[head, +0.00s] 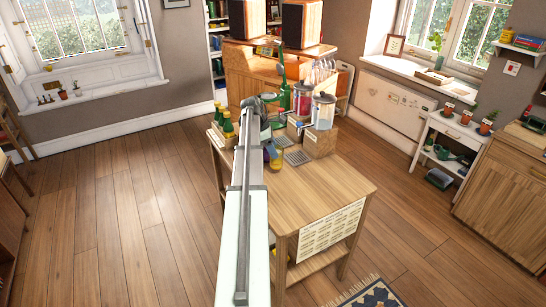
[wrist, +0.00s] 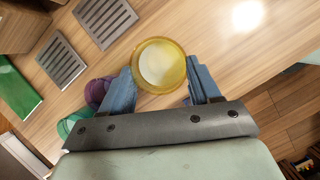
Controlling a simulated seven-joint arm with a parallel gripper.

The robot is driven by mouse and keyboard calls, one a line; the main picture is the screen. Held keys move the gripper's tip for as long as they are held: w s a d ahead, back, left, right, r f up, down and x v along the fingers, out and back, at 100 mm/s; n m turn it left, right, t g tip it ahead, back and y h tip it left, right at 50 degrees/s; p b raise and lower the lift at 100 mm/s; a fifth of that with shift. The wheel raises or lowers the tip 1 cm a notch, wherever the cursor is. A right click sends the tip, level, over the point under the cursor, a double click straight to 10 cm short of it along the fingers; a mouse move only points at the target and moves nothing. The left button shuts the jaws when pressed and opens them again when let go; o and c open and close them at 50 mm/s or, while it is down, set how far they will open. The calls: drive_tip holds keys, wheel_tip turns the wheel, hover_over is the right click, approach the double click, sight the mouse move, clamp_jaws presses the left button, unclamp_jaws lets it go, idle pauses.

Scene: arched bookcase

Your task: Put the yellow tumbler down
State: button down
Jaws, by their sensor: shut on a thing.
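The yellow tumbler (wrist: 160,64) is upright between the two blue fingers of my gripper (wrist: 160,80) in the wrist view, seen from above with its open mouth showing. The fingers are shut on its sides. In the head view the tumbler (head: 276,159) shows beyond the end of my arm, over the wooden table (head: 312,190). I cannot tell whether its base touches the tabletop. My gripper (head: 270,149) is partly hidden by my arm in the head view.
A purple tumbler (wrist: 96,92) and a green one (wrist: 72,123) stand close left of my gripper. Two slotted grey trays (wrist: 62,62) (wrist: 105,20) lie beyond. Jars (head: 323,111) and green bottles (head: 228,125) stand at the table's back. The front tabletop is clear.

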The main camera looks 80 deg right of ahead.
drive_tip(key=shift+f, duration=1.85)
drive_tip(key=shift+f, duration=0.15)
drive_tip(key=shift+c, duration=1.2)
unclamp_jaws()
drive_tip(key=v, duration=1.2)
